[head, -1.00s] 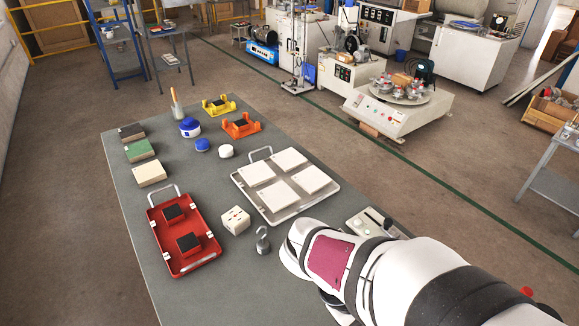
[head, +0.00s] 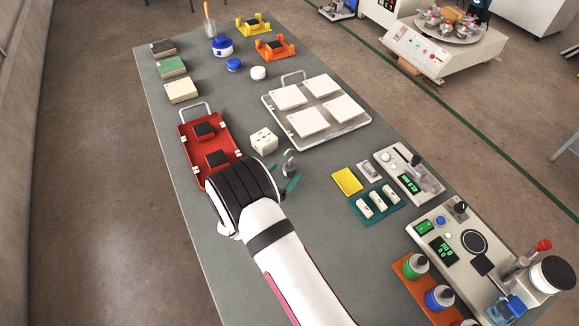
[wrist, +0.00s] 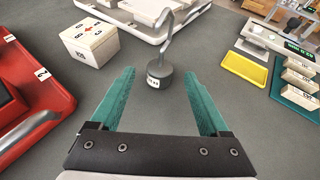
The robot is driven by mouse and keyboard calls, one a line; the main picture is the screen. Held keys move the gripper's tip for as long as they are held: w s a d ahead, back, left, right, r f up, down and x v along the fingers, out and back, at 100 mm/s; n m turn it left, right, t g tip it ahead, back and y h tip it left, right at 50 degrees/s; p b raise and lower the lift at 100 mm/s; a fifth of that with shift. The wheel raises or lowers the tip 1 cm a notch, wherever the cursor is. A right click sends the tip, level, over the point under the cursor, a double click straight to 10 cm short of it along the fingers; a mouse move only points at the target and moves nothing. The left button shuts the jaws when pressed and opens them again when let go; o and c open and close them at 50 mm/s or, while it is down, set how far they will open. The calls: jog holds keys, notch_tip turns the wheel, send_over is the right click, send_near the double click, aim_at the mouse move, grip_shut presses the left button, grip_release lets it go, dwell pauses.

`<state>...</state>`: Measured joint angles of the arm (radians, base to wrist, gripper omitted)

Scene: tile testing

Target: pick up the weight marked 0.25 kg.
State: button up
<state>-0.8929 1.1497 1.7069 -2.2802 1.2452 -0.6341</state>
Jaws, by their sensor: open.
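A grey hooked weight (head: 289,166) stands upright on the table just right of the white box. In the wrist view the weight (wrist: 160,79) has a small white label, too small to read surely, and its hook rises above it. My gripper (head: 283,176) is open, its teal fingers beside the near side of the weight in the head view. In the wrist view the gripper (wrist: 158,73) has the weight in the gap between its fingertips, apart from both. I cannot tell how far between the fingers it is.
The white marked box (wrist: 90,42) is close left of the weight. The red tray (head: 194,167) with black blocks lies further left. A tray of white tiles (head: 267,103) is behind. The yellow tray (head: 347,181) and teal tray (head: 400,203) are to the right, with bare table between.

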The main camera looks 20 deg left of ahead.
aim_at(287, 170)
jog(key=x, duration=0.4)
jog(key=shift+r, duration=0.1)
grip_shut()
